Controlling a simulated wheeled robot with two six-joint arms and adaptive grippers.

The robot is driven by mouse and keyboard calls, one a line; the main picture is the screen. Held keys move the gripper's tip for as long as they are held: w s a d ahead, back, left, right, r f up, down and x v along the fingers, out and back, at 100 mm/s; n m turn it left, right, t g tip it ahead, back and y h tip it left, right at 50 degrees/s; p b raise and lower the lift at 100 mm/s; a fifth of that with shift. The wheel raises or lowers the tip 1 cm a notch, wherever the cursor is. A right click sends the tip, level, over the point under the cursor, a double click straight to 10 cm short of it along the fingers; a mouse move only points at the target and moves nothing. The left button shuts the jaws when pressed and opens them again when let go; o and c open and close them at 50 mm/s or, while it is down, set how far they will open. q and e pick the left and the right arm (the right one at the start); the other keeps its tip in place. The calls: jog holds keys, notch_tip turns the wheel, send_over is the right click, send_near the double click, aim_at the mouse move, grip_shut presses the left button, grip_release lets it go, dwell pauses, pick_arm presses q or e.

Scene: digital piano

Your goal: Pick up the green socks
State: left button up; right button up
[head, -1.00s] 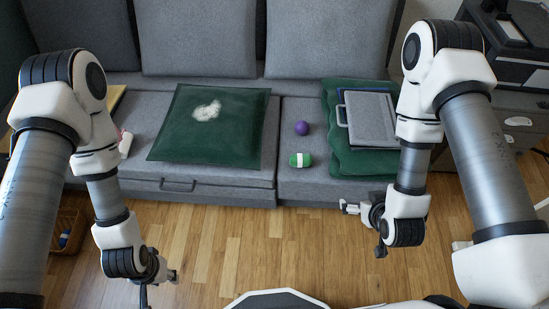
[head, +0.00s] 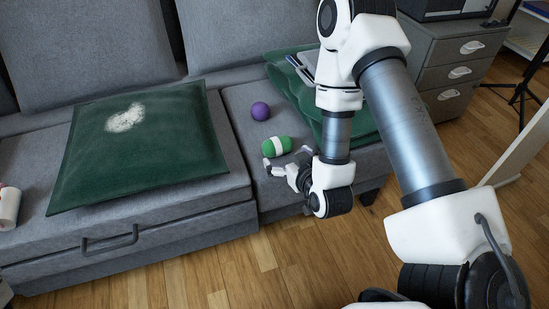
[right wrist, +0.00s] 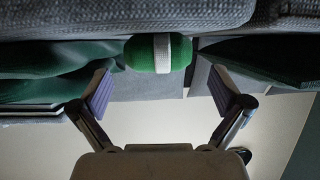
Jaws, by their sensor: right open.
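The green socks (head: 277,146) are a rolled green bundle with a white band, lying on the grey sofa seat near its front edge. In the right wrist view the socks (right wrist: 143,55) sit ahead of the fingers, near the middle of the gap. My right gripper (head: 287,159) is open and empty, just in front of the socks at the sofa edge. In the right wrist view its two fingers (right wrist: 164,90) are spread wide, with the socks beyond the tips. My left gripper is not in view.
A purple ball (head: 260,111) lies behind the socks. A green cushion (head: 150,160) lies to the left, and green fabric (head: 285,80) with a grey flat item (head: 307,62) to the right. A drawer cabinet (head: 455,80) stands at the right. Wooden floor (head: 240,275) is clear in front.

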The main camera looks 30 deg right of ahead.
aim_at(282, 150)
jog(key=shift+w+d+f+b, duration=0.15)
jog(key=shift+w+f+b, duration=0.3)
jog(key=shift+w+b, duration=0.1)
jog(key=b+x, duration=0.2)
jog(key=x, duration=0.2)
jog(key=shift+r, duration=0.15)
jog(key=shift+w+d, duration=0.1)
jog(key=shift+w, duration=0.3)
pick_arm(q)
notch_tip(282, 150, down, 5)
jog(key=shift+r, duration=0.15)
pick_arm(e)
jog(key=c, duration=0.8)
